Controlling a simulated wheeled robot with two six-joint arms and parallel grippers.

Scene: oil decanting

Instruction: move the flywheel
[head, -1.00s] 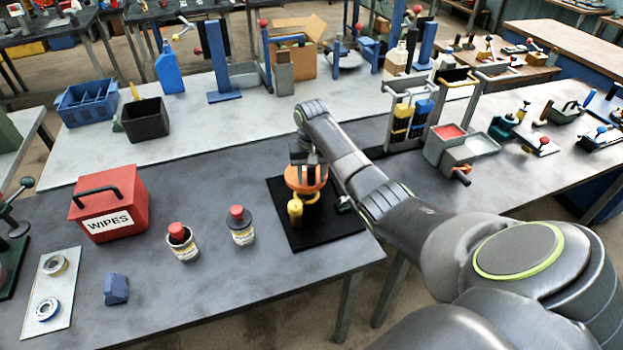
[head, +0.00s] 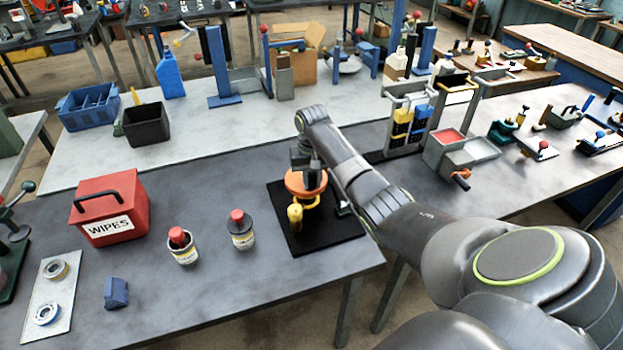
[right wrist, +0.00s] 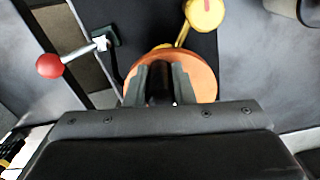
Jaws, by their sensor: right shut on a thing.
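The flywheel looks to be the orange disc (head: 305,186) on the black mat (head: 338,229) at the table's right end. My right gripper (head: 313,166) is above the disc, pointing down. In the right wrist view its two fingers (right wrist: 162,84) are shut on a dark upright hub in the middle of the orange disc (right wrist: 205,80). The disc's underside is hidden, so I cannot tell whether it touches what is below. My left gripper is not in view.
A yellow part (head: 295,214) stands close in front of the disc. A red-knobbed lever (right wrist: 50,66) is beside it. Two red-capped tubs (head: 182,248) and a red wipes box (head: 112,208) are to the left. Bare table lies between tubs and mat.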

